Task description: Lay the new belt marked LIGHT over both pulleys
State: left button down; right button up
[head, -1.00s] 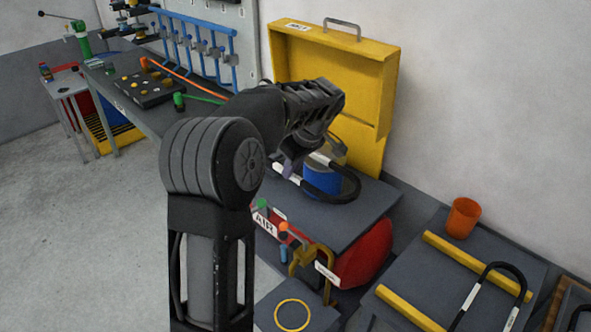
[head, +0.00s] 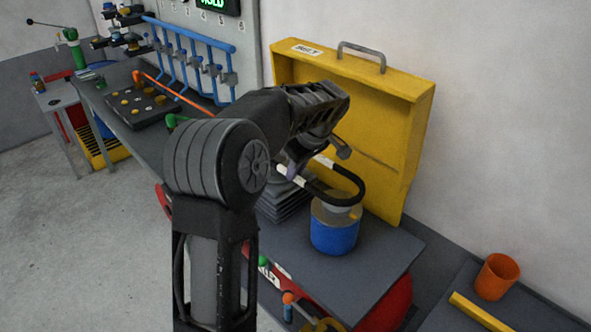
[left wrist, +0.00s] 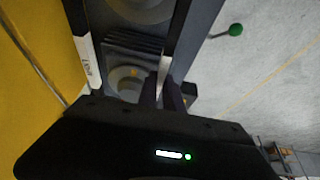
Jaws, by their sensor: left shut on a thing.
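My left gripper (head: 293,170) is shut on a black belt (head: 347,186) with white label patches. The belt hangs out to the right as a loop and appears above the blue drum-like pulley (head: 334,236) in the head view; contact cannot be told. A dark stepped stack (head: 283,203), perhaps the other pulley, stands behind left of the blue one, partly hidden by my arm. In the left wrist view the fingers (left wrist: 163,93) grip the belt near one white patch, and a label (left wrist: 88,62), too small to read surely, shows at left. My right gripper is out of view.
An open yellow case-like cover (head: 405,140) stands upright behind the pulleys, close to the belt. The grey bench top (head: 375,265) is clear in front. An orange cup (head: 498,277) and a yellow rail (head: 478,312) are at lower right. A blue rack (head: 190,60) stands at the back left.

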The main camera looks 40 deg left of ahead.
pick_arm(q)
jog(key=shift+f, duration=0.15)
jog(key=shift+f+b, duration=1.3)
jog(key=shift+f, duration=0.7)
jog(key=shift+f+b, duration=0.55)
jog(key=c, duration=1.4)
grip_release()
